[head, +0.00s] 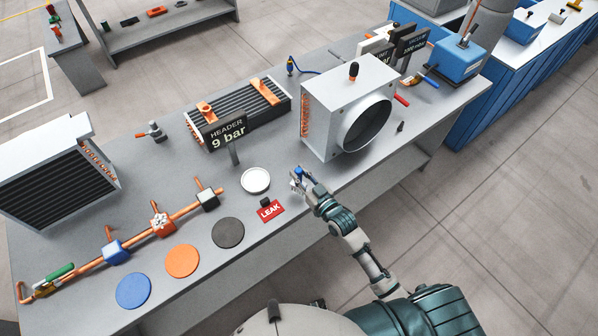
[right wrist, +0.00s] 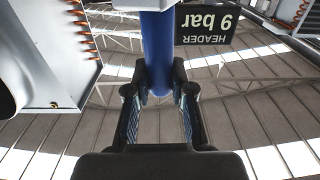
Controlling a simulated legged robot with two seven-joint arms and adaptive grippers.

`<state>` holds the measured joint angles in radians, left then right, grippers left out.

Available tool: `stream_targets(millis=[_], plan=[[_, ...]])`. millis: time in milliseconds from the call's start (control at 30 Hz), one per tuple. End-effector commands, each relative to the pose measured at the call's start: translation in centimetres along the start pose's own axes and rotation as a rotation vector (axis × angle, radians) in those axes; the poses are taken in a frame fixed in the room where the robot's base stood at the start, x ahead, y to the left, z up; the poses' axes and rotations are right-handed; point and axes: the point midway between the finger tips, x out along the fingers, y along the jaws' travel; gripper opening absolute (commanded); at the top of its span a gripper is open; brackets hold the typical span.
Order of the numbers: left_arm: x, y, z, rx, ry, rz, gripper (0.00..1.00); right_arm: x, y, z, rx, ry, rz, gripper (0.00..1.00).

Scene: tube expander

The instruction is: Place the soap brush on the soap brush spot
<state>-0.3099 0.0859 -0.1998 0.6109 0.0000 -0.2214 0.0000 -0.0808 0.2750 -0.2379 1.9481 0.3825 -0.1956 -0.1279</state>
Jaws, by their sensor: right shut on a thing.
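My right gripper (head: 299,180) is over the bench near its front edge, just right of the white round dish (head: 256,180). In the right wrist view the gripper (right wrist: 158,100) is shut on a blue cylindrical handle (right wrist: 157,50), which I take to be the soap brush. A small blue part of the brush (head: 299,171) shows at the fingers in the head view; its lower end is hard to make out. Flat round discs in blue (head: 133,290), orange (head: 182,261) and dark grey (head: 228,233) lie along the front of the bench. Which spot is the brush's is not clear. My left gripper is not in view.
A red LEAK tag (head: 270,211) lies near the dish. The "HEADER 9 bar" sign (head: 228,134) stands behind it. A large fan unit (head: 348,108) is to the right. A copper pipe with valves (head: 120,245) lies at left.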

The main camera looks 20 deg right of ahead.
Motion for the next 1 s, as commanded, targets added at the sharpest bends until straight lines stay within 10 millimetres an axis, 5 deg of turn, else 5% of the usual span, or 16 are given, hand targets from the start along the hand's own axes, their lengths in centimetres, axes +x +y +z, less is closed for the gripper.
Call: stream_targets(millis=[233, 500, 867, 900, 1000], plan=[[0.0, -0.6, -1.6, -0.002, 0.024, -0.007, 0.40, 3.0, 2.0, 0.5, 0.001, 0.001, 0.001, 0.00], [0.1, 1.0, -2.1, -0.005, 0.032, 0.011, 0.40, 3.1, 1.8, 3.7, -0.002, -0.001, 0.001, 0.00], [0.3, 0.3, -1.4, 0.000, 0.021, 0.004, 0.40, 3.0, 1.9, 4.2, -0.001, 0.001, 0.001, 0.00], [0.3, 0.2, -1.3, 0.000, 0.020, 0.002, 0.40, 3.0, 1.9, 4.2, -0.001, 0.000, 0.001, 0.28], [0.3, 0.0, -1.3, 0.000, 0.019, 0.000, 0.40, 3.0, 1.9, 4.2, -0.001, 0.000, 0.001, 0.48]])
